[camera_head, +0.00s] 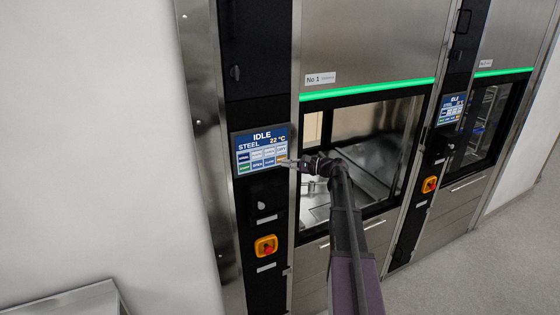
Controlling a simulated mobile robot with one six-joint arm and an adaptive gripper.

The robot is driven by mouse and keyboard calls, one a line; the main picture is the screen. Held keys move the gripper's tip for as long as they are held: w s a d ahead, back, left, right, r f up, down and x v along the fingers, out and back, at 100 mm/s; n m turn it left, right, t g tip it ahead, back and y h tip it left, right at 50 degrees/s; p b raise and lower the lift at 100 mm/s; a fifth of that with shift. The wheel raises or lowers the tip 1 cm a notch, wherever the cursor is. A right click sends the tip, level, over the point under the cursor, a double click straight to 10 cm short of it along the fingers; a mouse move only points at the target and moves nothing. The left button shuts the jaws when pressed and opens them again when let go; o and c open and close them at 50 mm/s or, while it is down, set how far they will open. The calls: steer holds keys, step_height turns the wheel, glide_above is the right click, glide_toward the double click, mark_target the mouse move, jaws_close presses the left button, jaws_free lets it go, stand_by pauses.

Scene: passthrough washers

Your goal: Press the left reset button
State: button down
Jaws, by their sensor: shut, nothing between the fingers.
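The left washer's touchscreen (261,150) reads IDLE, STEEL and 22 °C, above two rows of small buttons. A green button (244,168) is at its lower left and an orange button (281,157) at its lower right. The button labels are too small to read surely, so I cannot tell which is reset. My gripper (285,162) is shut and empty, its tip at the screen's lower right edge, overlapping the orange button's area. I cannot tell whether it touches the screen.
A red-and-yellow rotary switch (265,246) and a small knob (262,205) sit below the screen. The left washer's glass door (380,140) is behind my arm. A second washer with its own screen (451,108) stands right. A metal surface (70,302) is at lower left.

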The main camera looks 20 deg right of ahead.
steer(key=shift+s, duration=0.1)
stand_by(0.3)
steer(key=s, duration=0.4)
steer(key=shift+s+d, duration=0.1)
steer(key=shift+s, duration=0.3)
stand_by(0.7)
steer(key=s+a+f+n+g+h+b, duration=0.2)
steer(key=s+a+f+n+g, duration=0.15)
steer(key=a+f, duration=0.45)
steer(key=s+a+f+n+g+h+b, duration=0.2)
steer(key=s+a+f+n+g, duration=0.15)
steer(key=a+f, duration=0.4)
steer(key=s+a+f+n+g+h+b, duration=0.2)
steer(key=s+a+f+n+h, duration=0.2)
steer(key=s, duration=0.4)
steer(key=s+a+f+n+g+h+b, duration=0.2)
steer(key=s+a+f+n+h+b, duration=0.1)
steer(key=s+f, duration=0.4)
steer(key=s+a+n+h, duration=0.1)
steer(key=n, duration=0.1)
steer(key=shift+s+a+f+n+g+h+b, duration=0.2)
steer(key=shift+s+a+n+g+h+b, duration=0.1)
steer(key=shift+s+a+h+b, duration=0.1)
